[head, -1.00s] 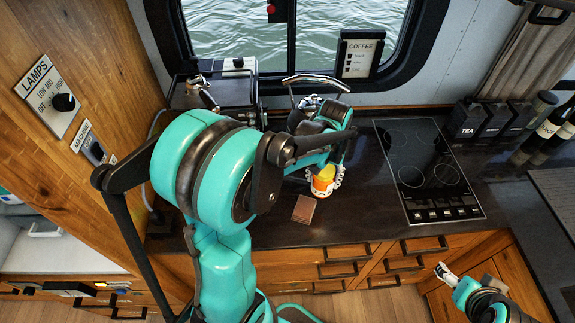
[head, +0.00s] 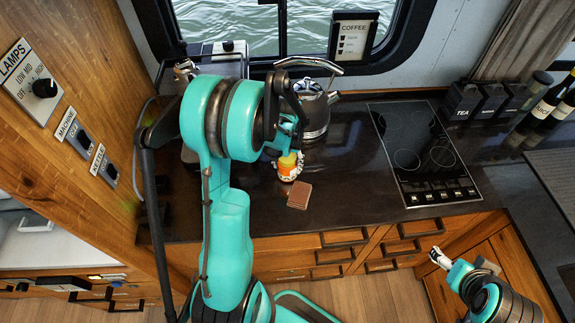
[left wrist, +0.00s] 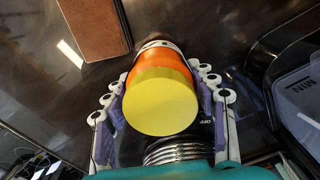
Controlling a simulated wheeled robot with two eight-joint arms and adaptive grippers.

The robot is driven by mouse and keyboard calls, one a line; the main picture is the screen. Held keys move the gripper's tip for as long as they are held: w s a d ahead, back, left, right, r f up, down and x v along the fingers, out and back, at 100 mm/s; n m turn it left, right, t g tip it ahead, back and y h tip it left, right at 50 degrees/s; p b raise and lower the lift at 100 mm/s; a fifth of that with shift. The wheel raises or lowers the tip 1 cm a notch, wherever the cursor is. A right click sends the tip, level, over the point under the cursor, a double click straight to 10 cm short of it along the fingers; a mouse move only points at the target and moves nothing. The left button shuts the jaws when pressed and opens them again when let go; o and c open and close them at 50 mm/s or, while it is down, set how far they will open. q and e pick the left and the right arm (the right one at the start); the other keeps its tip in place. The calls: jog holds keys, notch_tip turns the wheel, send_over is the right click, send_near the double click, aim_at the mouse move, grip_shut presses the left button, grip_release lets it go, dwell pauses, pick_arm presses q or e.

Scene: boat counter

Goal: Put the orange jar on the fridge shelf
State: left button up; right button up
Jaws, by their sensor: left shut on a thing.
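The orange jar (head: 287,163) with a yellow lid is at the front left part of the dark counter in the head view. In the left wrist view the jar (left wrist: 160,98) sits between the two fingers of my left gripper (left wrist: 163,105), its round yellow lid facing the camera. My left gripper (head: 288,172) is shut on the jar. Whether the jar touches the counter cannot be told. My right gripper (head: 440,258) is low at the right, in front of the drawers; its finger opening is too small to tell. No fridge shelf can be made out for certain.
A brown slab (head: 299,195) lies on the counter (head: 345,190) close to the jar. A kettle (head: 316,108) stands behind it, and a hob (head: 420,150) is to the right. A wooden panel with switches (head: 83,140) rises at the left. Tea canisters (head: 462,102) stand at the back right.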

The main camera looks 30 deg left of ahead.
pick_arm(q)
jog(key=shift+f, duration=0.1)
jog(key=shift+f, duration=0.15)
jog(key=o, duration=1.6)
